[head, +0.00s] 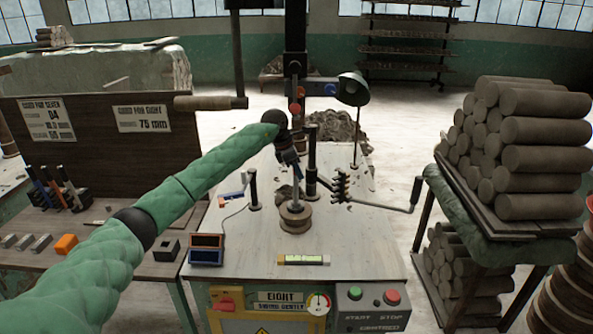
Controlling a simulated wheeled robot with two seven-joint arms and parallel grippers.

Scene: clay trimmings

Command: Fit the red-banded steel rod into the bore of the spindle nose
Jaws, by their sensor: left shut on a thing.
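My left gripper (289,157) reaches in from the left over the middle of the work table and points down. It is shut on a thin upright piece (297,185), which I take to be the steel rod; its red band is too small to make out. Below it, a round stepped brown and grey piece (295,221), apparently the spindle nose, stands on the table. The rod's lower end is close above or at this piece; I cannot tell whether it is in the bore. My right gripper is not in view.
A black-handled post (311,165) and a crank with a dark coil (340,187) stand just right of the spindle. A lamp (353,90) is behind. Clay logs (545,130) are stacked right.

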